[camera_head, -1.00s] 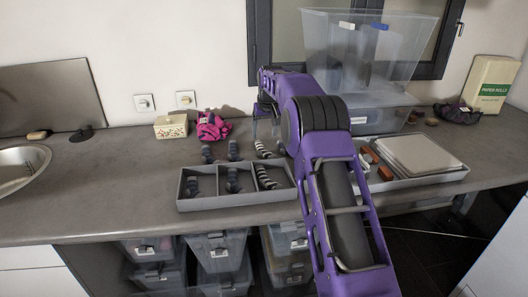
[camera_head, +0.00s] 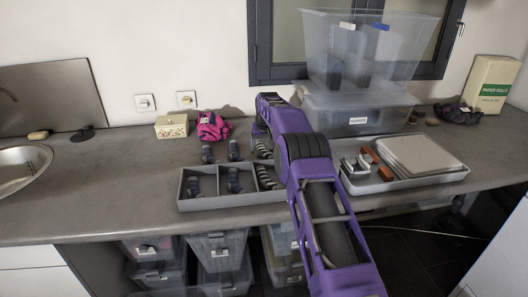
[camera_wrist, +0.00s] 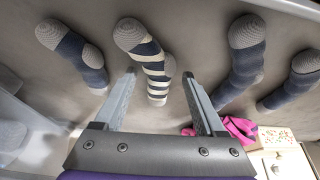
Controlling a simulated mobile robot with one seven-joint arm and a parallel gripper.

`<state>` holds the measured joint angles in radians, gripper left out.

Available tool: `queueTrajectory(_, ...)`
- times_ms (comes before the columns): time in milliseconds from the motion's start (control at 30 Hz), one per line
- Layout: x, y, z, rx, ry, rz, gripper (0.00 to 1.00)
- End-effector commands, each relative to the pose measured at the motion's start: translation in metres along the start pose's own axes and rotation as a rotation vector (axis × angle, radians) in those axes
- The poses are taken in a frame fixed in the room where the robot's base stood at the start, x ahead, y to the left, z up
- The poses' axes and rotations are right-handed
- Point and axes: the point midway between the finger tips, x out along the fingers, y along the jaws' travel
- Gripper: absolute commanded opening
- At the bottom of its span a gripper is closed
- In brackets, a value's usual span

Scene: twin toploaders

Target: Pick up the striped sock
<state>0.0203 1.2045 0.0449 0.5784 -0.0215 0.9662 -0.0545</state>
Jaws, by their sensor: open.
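A navy-and-cream striped sock (camera_wrist: 153,68) with a grey ribbed end lies on the counter in the wrist view. It also shows in the head view (camera_head: 263,148), partly hidden by my arm. My gripper (camera_wrist: 159,73) is open and empty, and in the wrist view the striped sock appears between its fingers. I cannot tell the height gap. Another striped sock (camera_head: 267,177) lies in the right compartment of the divided tray (camera_head: 235,204).
Dark socks lie on both sides of the striped one in the wrist view, at left (camera_wrist: 75,50) and right (camera_wrist: 240,65). A pink item (camera_head: 211,127) and a small box (camera_head: 171,126) stand behind. Clear bins (camera_head: 355,118) and a grey tray (camera_head: 420,180) are at right.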

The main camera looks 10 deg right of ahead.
Motion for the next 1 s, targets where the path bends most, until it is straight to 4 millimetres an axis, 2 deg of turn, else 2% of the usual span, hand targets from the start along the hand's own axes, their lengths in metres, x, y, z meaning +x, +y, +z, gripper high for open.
queueTrajectory(67,0.0,0.0,0.0,0.0,0.0,0.0,0.72)
queueTrajectory(467,0.0,0.0,0.0,0.0,-0.001,0.0,0.02)
queueTrajectory(500,0.0,0.0,0.0,0.0,-0.001,0.0,0.0)
queueTrajectory(833,-0.003,0.0,-0.001,0.0,0.001,0.0,0.0)
queueTrajectory(1000,-0.025,0.0,-0.011,0.0,0.003,0.0,0.0)
